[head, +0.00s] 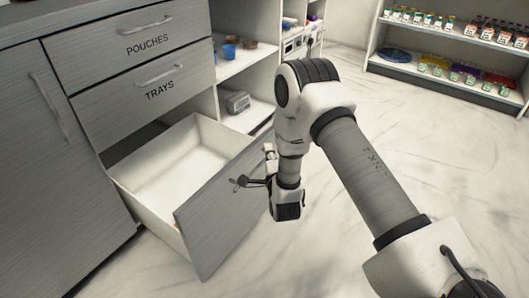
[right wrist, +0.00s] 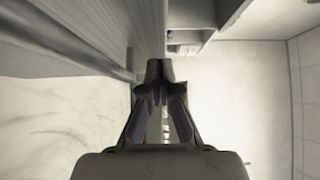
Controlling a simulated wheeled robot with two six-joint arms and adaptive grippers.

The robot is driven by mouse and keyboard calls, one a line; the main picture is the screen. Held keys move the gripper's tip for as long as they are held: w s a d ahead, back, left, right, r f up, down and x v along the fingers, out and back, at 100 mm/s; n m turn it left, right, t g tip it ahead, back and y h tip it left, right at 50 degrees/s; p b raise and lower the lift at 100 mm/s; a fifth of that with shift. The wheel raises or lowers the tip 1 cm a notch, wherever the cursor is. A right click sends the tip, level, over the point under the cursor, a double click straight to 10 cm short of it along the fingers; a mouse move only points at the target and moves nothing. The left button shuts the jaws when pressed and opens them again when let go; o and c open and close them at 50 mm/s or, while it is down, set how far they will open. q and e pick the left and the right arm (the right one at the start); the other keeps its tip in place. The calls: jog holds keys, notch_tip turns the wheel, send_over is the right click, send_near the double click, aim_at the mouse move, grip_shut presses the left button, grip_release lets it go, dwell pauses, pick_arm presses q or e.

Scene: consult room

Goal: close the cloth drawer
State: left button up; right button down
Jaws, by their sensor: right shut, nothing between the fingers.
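The open drawer (head: 192,238) is pulled well out of the grey cabinet, below the drawer marked TRAYS. Its white inside looks empty, and no label is readable on its grey front; I take it for the cloth drawer. My right gripper (head: 242,183) is shut and empty, with its fingertips at the outer face of that front. I cannot tell whether they touch it. In the right wrist view the shut fingers (right wrist: 160,75) point ahead, with a grey panel close on their left. The drawer's handle is not clearly seen in the head view. My left gripper is out of view.
Shut drawers marked POUCHES (head: 135,50) and TRAYS (head: 150,92) are above, and a cupboard door (head: 60,170) is at left. Open shelves (head: 240,60) stand behind the drawer. A stocked shelf unit (head: 450,75) is at the back right. The pale floor (head: 330,255) is clear.

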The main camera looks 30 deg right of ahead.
jog(key=shift+w+a+f, duration=0.1)
jog(key=shift+w+a, duration=0.15)
jog(key=shift+w, duration=0.3)
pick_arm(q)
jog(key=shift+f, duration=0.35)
pick_arm(e)
jog(key=shift+w, duration=0.2)
jog(key=shift+w, duration=0.1)
